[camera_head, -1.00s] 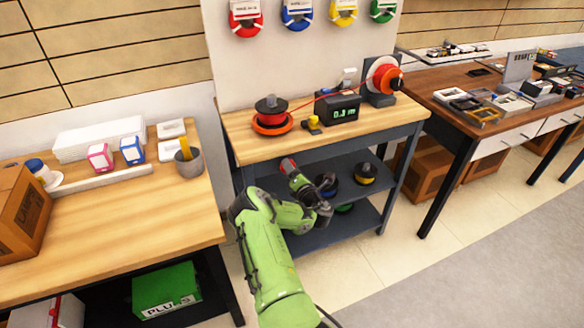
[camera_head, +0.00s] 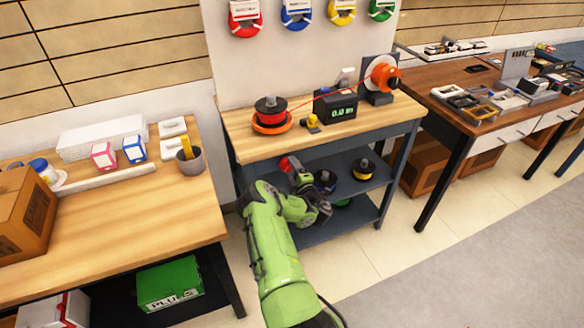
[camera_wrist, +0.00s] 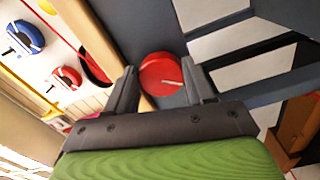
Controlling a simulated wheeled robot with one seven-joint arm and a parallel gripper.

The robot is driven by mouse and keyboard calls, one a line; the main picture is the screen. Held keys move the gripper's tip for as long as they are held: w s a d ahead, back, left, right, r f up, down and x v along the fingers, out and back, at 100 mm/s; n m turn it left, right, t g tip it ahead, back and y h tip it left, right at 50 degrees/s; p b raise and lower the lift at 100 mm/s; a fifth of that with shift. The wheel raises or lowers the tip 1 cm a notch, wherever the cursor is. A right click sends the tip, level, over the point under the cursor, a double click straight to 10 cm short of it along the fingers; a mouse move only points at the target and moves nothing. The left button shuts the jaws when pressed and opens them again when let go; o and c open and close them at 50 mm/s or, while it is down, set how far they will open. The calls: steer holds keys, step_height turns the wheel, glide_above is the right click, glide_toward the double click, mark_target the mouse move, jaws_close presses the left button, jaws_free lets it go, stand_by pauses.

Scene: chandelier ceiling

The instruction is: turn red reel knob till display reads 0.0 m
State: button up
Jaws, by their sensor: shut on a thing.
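The red knob (camera_wrist: 160,76), a round disc with a white line, sits between the two fingers of my gripper (camera_wrist: 163,70) in the wrist view. The fingers are shut on its sides. In the head view the red knob (camera_head: 285,164) shows just below the bench's front edge, with my gripper (camera_head: 293,168) at it, partly hidden by my wrist. The black display box (camera_head: 335,105) on the bench top appears to read 0.0 m in green. A red line runs from there to the orange-and-white wheel (camera_head: 383,73).
A yellow-topped part (camera_head: 312,122) stands before the display. Dark spools (camera_head: 363,170) lie on the shelf (camera_head: 345,190) below, close to my wrist. Wooden benches (camera_head: 130,225) stand left and right. The floor (camera_head: 440,250) at the right is clear.

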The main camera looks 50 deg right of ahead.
steer(key=shift+f+m, duration=0.1)
steer(key=shift+m, duration=0.5)
steer(key=o, duration=1)
steer(key=shift+o, duration=0.2)
steer(key=p+v, duration=1.5)
steer(key=shift+s+a, duration=0.2)
steer(key=shift+s, duration=0.15)
